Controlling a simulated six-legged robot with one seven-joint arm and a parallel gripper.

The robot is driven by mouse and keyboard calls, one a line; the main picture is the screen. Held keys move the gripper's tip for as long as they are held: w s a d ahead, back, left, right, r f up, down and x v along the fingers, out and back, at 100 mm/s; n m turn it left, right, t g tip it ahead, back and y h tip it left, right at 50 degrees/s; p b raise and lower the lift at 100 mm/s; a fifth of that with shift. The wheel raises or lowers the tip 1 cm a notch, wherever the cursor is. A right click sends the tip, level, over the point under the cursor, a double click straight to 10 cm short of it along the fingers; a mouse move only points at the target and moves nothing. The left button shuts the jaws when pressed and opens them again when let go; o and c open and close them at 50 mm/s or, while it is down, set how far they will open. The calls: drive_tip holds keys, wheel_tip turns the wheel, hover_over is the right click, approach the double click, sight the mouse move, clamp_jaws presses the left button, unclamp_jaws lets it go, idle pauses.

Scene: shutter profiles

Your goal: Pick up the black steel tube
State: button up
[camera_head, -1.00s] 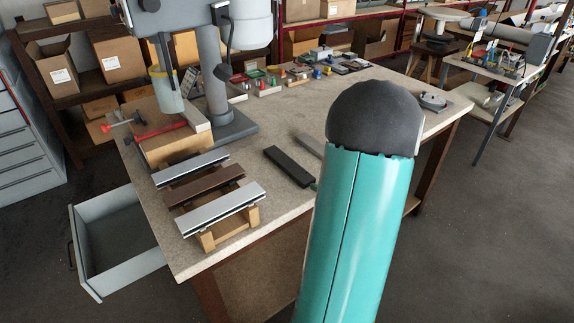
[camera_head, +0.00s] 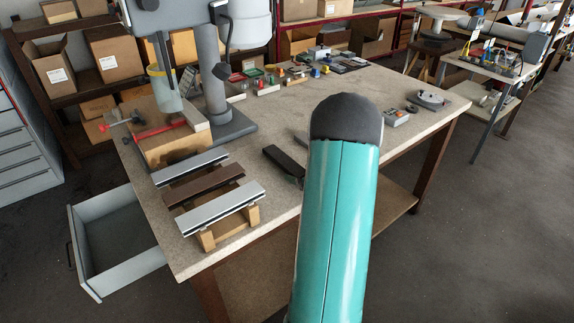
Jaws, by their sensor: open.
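A black bar (camera_head: 281,158), which looks like the black steel tube, lies flat on the workbench (camera_head: 262,209) just left of my teal arm. Its near right end runs to the arm's edge, where a small dark shape shows that I cannot make out. A short piece of a second, grey bar (camera_head: 301,138) shows beyond it, mostly covered by my arm. My gripper is hidden behind the arm's dark rounded joint and teal link, so its distance from the bar cannot be seen.
Two silver profiles and a brown one (camera_head: 205,187) lie across wooden supports at the bench's left. A drill press (camera_head: 213,85) stands behind them. Small parts (camera_head: 268,86) line the back edge. An open drawer (camera_head: 122,240) juts out at left. The bench's right half is mostly clear.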

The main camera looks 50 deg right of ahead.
drive_tip(key=shift+w, duration=0.1)
drive_tip(key=c, duration=1.4)
drive_tip(key=shift+c, duration=0.2)
drive_tip(key=shift+r, duration=0.1)
drive_tip(key=shift+r, duration=0.45)
wheel_tip(320, 180, up, 2)
drive_tip(key=shift+r, duration=0.2)
drive_tip(key=a+r, duration=0.9)
drive_tip(key=a, duration=0.5)
drive_tip(key=shift+s+r, duration=0.25)
drive_tip(key=shift+s, duration=0.05)
